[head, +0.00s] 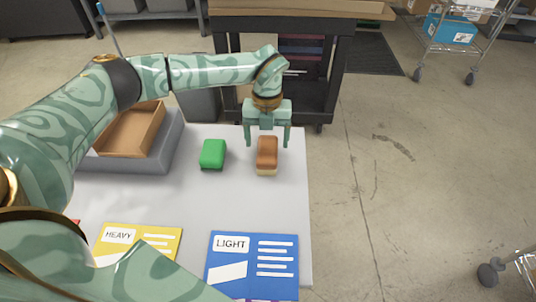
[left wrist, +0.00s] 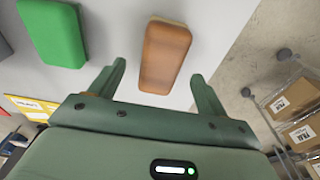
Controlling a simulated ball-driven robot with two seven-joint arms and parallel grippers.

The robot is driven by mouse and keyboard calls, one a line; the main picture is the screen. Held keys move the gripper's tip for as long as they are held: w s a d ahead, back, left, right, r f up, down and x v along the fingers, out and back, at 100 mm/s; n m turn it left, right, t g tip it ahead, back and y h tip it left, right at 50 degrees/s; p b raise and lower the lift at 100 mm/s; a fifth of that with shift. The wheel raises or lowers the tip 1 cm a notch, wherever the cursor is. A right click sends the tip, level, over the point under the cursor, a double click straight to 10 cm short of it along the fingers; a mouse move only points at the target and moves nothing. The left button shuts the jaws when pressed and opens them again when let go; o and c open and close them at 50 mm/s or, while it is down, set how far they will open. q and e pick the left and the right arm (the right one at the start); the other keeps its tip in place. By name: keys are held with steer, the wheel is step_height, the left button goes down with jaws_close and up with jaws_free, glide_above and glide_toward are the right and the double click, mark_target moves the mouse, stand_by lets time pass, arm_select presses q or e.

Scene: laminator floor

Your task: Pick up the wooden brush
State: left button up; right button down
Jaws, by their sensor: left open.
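The wooden brush (head: 267,153), a brown block with a pale bristle side below, lies on the light grey table near its right edge. It also shows in the left wrist view (left wrist: 165,58), just beyond and between my fingertips. My left gripper (head: 267,143) is open and points down above the brush, with one finger to each side. In the left wrist view my left gripper (left wrist: 158,78) has its fingers apart with nothing held. My right gripper is not in view.
A green block (head: 212,154) lies left of the brush. A grey bin with a cardboard box (head: 130,130) stands further left. Yellow HEAVY (head: 138,242) and blue LIGHT (head: 252,262) cards lie nearer.

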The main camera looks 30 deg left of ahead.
mark_target(267, 148)
arm_select(q)
steer(key=f, duration=0.1)
steer(key=f+b, duration=0.1)
steer(key=f, duration=0.3)
steer(key=shift+s+d+b, duration=0.2)
steer(key=shift+s+b, duration=0.05)
steer(key=shift+b, duration=0.05)
steer(key=shift+r, duration=0.1)
steer(key=c, duration=1.5)
